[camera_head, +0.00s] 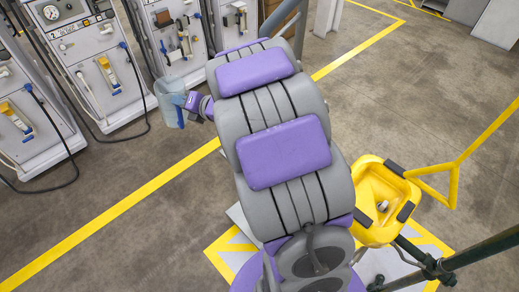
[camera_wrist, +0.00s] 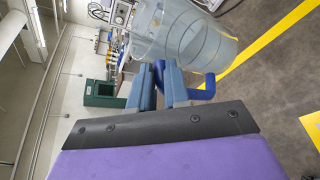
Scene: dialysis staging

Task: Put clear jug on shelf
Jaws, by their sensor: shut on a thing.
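The clear jug (camera_head: 167,104) is a see-through container at the upper left of the head view, held out in the air. My gripper (camera_head: 187,101) is at its right side. In the wrist view the jug (camera_wrist: 185,35) fills the top middle, tilted in the picture, with a blue handle (camera_wrist: 207,88). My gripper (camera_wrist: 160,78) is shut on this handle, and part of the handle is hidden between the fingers. I cannot make out a shelf for certain in either view.
White machines (camera_head: 88,60) with hoses and cables stand along the upper left. A yellow basin (camera_head: 372,215) with a yellow frame and dark green pipe (camera_head: 485,252) is at lower right. A yellow floor line (camera_head: 110,215) runs diagonally. Floor at upper right is mostly clear.

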